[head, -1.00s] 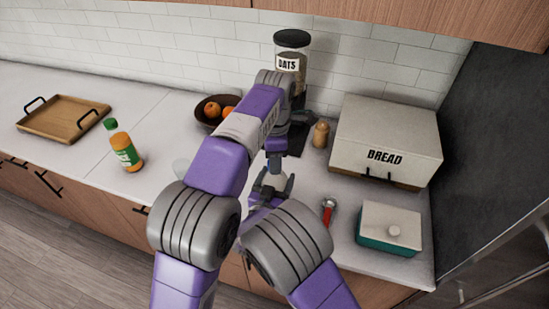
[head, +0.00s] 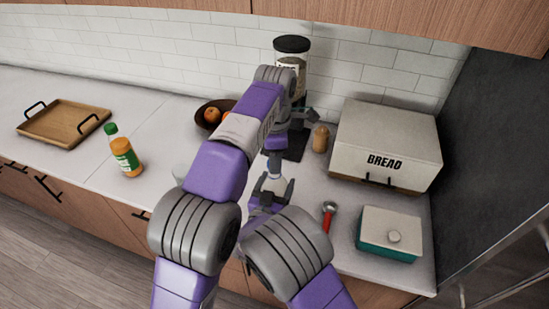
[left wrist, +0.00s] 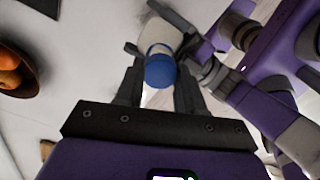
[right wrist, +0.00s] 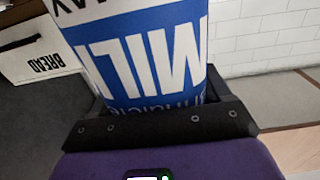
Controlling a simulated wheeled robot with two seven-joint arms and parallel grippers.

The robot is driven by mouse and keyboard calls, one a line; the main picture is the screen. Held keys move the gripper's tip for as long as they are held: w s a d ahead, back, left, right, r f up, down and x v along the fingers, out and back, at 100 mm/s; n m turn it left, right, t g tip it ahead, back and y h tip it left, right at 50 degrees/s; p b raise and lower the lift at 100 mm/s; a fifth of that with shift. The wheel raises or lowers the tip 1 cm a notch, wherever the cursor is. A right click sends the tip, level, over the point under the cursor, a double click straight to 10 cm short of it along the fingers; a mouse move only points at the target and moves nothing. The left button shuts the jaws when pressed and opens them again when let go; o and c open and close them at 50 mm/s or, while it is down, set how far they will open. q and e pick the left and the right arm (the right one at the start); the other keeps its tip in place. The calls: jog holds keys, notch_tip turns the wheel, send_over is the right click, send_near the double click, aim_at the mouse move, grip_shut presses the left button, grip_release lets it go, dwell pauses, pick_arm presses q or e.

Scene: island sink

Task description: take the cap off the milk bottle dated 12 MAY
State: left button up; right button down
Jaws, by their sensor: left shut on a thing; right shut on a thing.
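The milk bottle (right wrist: 150,50) fills much of the right wrist view, with a blue and white label reading "MIL…" and part of "MAY"; the day number is not readable. My right gripper (head: 271,188) is shut on its body. The blue cap (left wrist: 160,72) sits between the fingers of my left gripper (head: 275,165), which is shut on it. The white bottle shows right behind the cap in the left wrist view. I cannot tell whether the cap is still seated on the neck. In the head view the bottle is mostly hidden by my grippers.
A juice bottle (head: 125,157) and wooden tray (head: 62,123) are left, with clear counter between.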

pick_arm(q)
jog(key=shift+r, duration=2)
pick_arm(e)
grip_release()
